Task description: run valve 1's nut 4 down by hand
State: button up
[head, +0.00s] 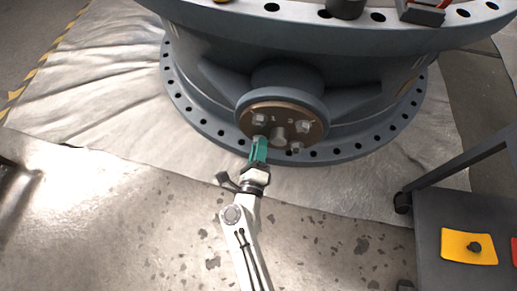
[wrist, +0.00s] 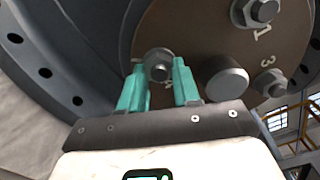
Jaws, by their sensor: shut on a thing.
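Valve 1's round brown cover plate (head: 268,109) sits on the side of the large grey valve body. In the wrist view the plate (wrist: 205,40) carries hex nuts on studs around a short round stub (wrist: 225,78). Nut 4 (wrist: 158,66), with its washer, is at the plate's lower edge, between my green fingers. The numeral under it is partly hidden. My gripper (wrist: 160,84) is shut on this nut, one finger on each side. In the head view my gripper (head: 259,148) reaches the plate's lower left and hides the nut.
Nut 1 (wrist: 260,10) and nut 3 (wrist: 271,83) stand close to the right in the wrist view. A flange with bolt holes (head: 342,152) runs below the plate. The floor at left is clear.

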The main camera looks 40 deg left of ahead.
jog(key=shift+f+m, duration=0.1)
jog(key=shift+m, duration=0.5)
jog(key=o, duration=1.1)
jog(key=shift+c, duration=0.2)
jog(key=p+v, duration=0.2)
jog(key=v, duration=0.9)
jog(key=shift+w+a, duration=0.1)
